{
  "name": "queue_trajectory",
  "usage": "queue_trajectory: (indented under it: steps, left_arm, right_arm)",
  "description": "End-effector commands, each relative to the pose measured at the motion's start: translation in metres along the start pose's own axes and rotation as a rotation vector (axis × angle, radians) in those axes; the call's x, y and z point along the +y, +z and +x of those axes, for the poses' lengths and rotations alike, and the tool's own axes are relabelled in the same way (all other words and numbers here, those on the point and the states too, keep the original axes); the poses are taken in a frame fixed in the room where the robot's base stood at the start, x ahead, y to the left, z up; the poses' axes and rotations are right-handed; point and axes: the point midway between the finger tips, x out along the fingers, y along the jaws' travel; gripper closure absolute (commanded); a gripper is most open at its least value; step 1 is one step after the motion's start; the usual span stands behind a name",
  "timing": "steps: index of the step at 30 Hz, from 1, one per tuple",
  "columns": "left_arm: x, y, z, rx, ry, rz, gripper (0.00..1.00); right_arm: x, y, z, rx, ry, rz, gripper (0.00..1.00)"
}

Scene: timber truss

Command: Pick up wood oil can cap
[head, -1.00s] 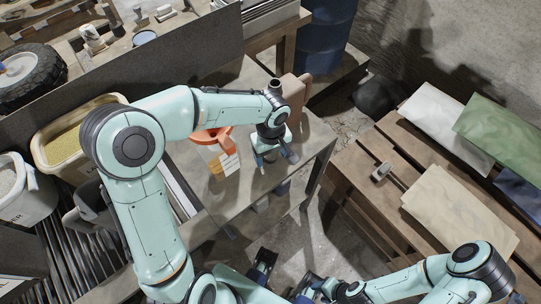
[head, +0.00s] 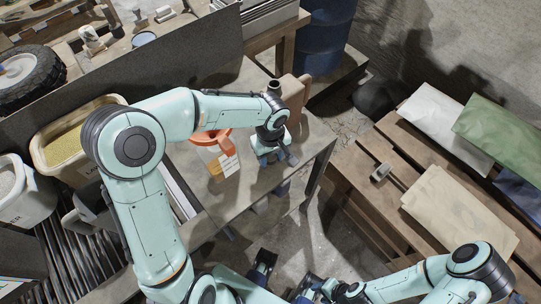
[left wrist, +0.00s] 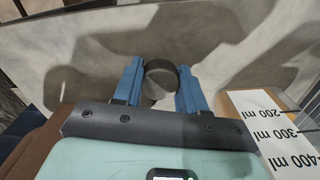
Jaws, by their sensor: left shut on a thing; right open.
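My left gripper (head: 273,158) is shut on the cap, low at the grey bench top. In the head view my wrist and fingers hide the cap. A brown can-like body (head: 294,92) stands just behind my left wrist; I cannot tell whether it is the wood oil can. My right gripper (head: 306,287) is open at the bottom of the head view, low and away from the bench.
A measuring jug with an orange rim (head: 211,138) stands left of my left gripper; its scale (left wrist: 285,135) shows close by in the left wrist view. A grey upright panel (head: 200,50) runs behind. A pallet (head: 365,165) with bags is at the right. The bench's front right is clear.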

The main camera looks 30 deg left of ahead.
Motion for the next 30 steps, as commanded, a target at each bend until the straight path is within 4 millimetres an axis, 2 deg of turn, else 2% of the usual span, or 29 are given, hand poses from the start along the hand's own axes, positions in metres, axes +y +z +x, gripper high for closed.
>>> queue_trajectory:
  steps: [5,8,15,21,25,30]
  left_arm:
    - [0.001,-0.001,-0.022,0.005,0.004,-0.001,0.9]
    - [0.001,-0.001,-0.043,0.006,0.004,-0.001,0.9]
    - [0.001,0.0,-0.114,0.005,0.007,0.0,0.9]
    - [0.001,0.0,-0.163,0.003,0.005,0.0,0.9]
    - [0.001,0.0,-0.183,0.003,0.003,0.0,0.9]
    - [0.0,0.0,-0.195,0.002,0.001,-0.001,0.9]
  right_arm:
    - [-0.001,0.0,-0.003,0.001,0.0,0.0,0.56]
    - [-0.002,0.0,-0.006,0.002,-0.001,-0.001,0.56]
    - [-0.006,-0.001,-0.016,0.005,-0.002,-0.002,0.56]
    - [-0.009,-0.002,-0.024,0.008,-0.003,-0.003,0.56]
    - [-0.01,-0.002,-0.027,0.009,-0.003,-0.003,0.56]
    - [-0.011,-0.002,-0.029,0.01,-0.004,-0.004,0.56]
